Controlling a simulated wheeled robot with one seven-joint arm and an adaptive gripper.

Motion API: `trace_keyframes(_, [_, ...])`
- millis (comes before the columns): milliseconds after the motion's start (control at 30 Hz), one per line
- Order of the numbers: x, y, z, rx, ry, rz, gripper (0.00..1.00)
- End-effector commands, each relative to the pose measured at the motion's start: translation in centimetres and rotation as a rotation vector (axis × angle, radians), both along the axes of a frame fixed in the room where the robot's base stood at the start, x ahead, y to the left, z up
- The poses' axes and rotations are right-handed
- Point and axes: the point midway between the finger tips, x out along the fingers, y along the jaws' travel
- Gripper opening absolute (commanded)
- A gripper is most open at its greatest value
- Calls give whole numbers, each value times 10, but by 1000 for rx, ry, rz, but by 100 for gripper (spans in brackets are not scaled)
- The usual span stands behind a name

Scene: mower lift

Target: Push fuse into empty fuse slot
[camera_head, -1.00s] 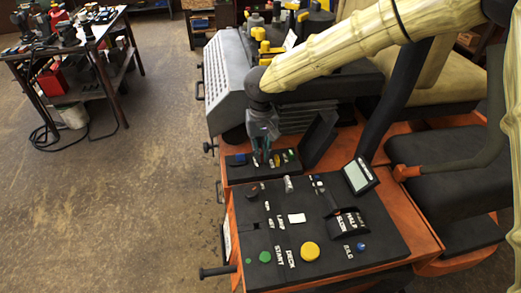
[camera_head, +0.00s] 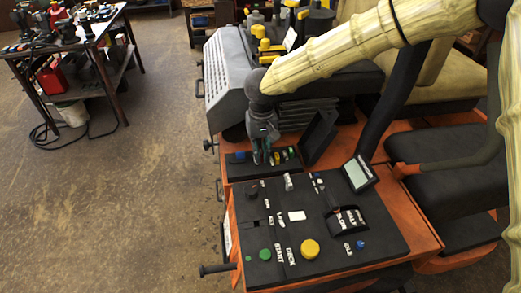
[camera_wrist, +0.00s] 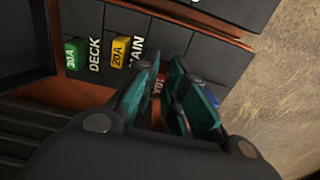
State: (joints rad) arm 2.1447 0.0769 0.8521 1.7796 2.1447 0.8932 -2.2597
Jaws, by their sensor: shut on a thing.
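My gripper (camera_head: 261,157) is over the fuse panel (camera_head: 233,172), its fingers pointing down at the row of fuses. In the wrist view, its teal fingers (camera_wrist: 166,80) are closed around a red fuse (camera_wrist: 158,86) marked 10A, which is partly hidden between them. A yellow 20A fuse (camera_wrist: 119,50), by the label MAIN, and a green 30A fuse (camera_wrist: 75,54), by the label DECK, sit in the panel beside it. The fingers hide the slot under the red fuse, so I cannot tell how deep it sits.
A blue part (camera_head: 239,155) is at the panel's left end. The raised black cover (camera_head: 319,137) stands to the right. The control panel (camera_head: 300,225) with buttons and a display (camera_head: 357,174) lies in front. Open floor is on the left.

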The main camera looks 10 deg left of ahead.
Motion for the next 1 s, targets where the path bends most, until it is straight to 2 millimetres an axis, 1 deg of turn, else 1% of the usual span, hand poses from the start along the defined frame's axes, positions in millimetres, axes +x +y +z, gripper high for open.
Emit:
trace_keyframes(633, [0, 0, -10, 1, 1, 0, 2])
trace_keyframes(967, [0, 0, -11, 1, 0, 0, 2])
trace_keyframes(1000, [0, 0, -11, 1, 0, 0, 17])
